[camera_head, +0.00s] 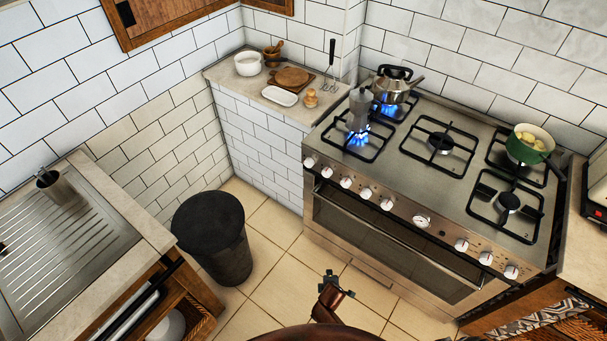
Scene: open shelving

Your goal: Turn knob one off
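The stove (400,225) stands right of centre with its control panel facing the room. Several white round knobs line its front edge: the leftmost (310,162), one beside it (327,172), one further right (346,182), and others to the far right end (511,271). Nothing on the panel shows which is knob one. Blue flames burn at the front left under a moka pot (358,108) and at the back left under a kettle (393,88). The other burners show no flame.
A dark bin (212,240) stands left of the stove. A green pot (529,144) sits at the stove's back right. Some tiled floor before the oven is bare.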

